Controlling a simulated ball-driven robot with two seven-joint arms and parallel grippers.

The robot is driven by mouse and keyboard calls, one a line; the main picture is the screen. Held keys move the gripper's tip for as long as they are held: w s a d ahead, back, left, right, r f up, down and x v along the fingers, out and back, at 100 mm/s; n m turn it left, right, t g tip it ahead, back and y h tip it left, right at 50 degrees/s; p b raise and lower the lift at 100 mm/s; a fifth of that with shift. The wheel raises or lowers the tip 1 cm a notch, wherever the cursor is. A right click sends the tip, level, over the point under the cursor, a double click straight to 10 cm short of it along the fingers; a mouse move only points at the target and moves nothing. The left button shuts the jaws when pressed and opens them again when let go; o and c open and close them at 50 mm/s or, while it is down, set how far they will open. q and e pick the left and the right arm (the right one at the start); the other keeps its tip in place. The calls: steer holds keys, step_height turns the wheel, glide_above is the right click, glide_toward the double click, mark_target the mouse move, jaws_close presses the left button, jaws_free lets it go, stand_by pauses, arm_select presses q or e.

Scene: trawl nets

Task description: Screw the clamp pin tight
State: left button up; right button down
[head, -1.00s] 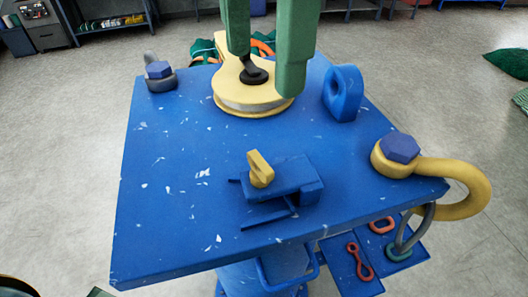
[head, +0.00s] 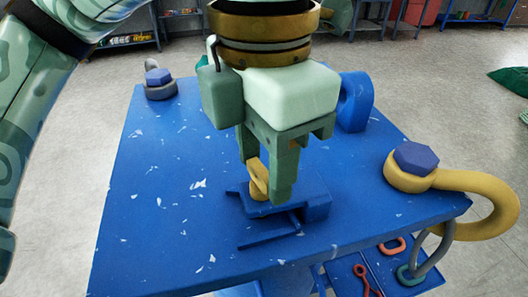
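The yellow clamp pin (head: 257,181) has a flat winged head and stands upright on the blue clamp block (head: 316,205), near the front of the blue table (head: 160,200). My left gripper (head: 267,178) points down over the pin in the head view. One finger is behind and left of the pin's head, the other on its right side and nearer to me. The pin's head is between the fingers; whether they press on it, I cannot tell. The right finger hides part of the clamp block. My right gripper is not in view.
A yellow shackle with a blue bolt head (head: 414,158) is at the right corner. A grey shackle (head: 160,86) is at the back left. A blue upright ring (head: 355,102) stands behind my gripper. The table's left half is clear.

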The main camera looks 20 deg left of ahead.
mark_target(265, 169)
arm_select(q)
steer(key=c, duration=0.5)
steer(key=shift+r+m+p, duration=0.2)
steer(key=shift+m+p, duration=0.4)
steer(key=shift+m, duration=0.7)
steer(key=shift+f+m, duration=0.15)
steer(key=shift+m, duration=0.15)
steer(key=o, duration=1)
step_height(265, 169, up, 16)
steer(key=p, duration=0.5)
